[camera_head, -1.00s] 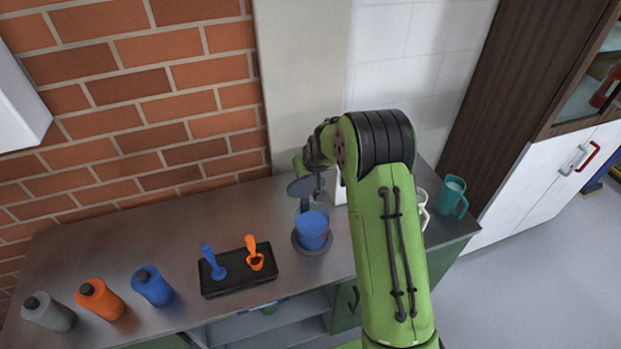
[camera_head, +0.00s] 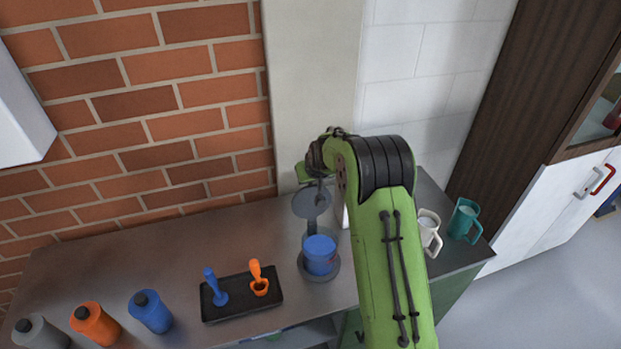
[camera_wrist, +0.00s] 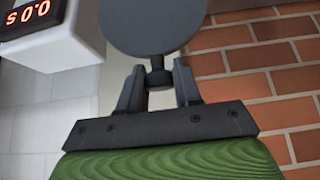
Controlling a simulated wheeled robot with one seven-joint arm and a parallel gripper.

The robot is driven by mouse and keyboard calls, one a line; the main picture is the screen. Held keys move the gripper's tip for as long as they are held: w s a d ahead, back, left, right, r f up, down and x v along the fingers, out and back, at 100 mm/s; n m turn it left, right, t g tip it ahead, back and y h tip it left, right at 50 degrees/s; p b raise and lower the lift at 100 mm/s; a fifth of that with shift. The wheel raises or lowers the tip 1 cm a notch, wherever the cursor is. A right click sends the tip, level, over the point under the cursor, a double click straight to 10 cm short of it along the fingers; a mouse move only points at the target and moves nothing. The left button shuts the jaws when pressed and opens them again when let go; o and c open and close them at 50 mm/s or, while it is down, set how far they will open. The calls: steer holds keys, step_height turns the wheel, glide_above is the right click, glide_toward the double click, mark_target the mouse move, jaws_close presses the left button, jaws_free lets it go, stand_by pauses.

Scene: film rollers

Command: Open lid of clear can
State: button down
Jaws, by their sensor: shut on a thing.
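The clear can (camera_head: 320,262) stands on the counter with blue contents showing, on a grey round base. Its round grey lid (camera_head: 311,203) is raised behind the can and tilted up. The lid also fills the top middle of the wrist view (camera_wrist: 152,22). My gripper (camera_wrist: 158,82) is shut on the lid's small knob (camera_wrist: 158,77), between its two fingers. In the head view my arm hides most of the gripper.
A black tray (camera_head: 240,305) with a blue scoop (camera_head: 214,290) and an orange scoop (camera_head: 259,282) lies left of the can. Several bottles (camera_head: 150,312) stand further left. A white mug (camera_head: 428,236) and a teal mug (camera_head: 464,219) stand right of my arm. A white box with a display (camera_wrist: 50,35) is close beside the lid.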

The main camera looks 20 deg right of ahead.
steer(key=shift+f, duration=0.1)
steer(key=c, duration=0.8)
jaws_free()
steer(key=shift+w, duration=0.1)
steer(key=b+v, duration=0.1)
steer(key=v, duration=1.4)
steer(key=shift+s+r, duration=0.25)
steer(key=shift+r, duration=0.05)
steer(key=s+a+r+b, duration=0.1)
steer(key=s+a+r, duration=0.15)
steer(key=s, duration=0.85)
steer(key=s+a+r, duration=0.2)
steer(key=s+r, duration=0.1)
steer(key=s, duration=0.8)
steer(key=shift+g, duration=0.7)
steer(key=s+f, duration=0.1)
steer(key=s, duration=0.2)
steer(key=s+f, duration=0.1)
steer(key=s, duration=0.3)
steer(key=s+f, duration=0.1)
steer(key=s, duration=0.2)
steer(key=shift+s+a+f, duration=0.35)
steer(key=shift+s+f, duration=0.05)
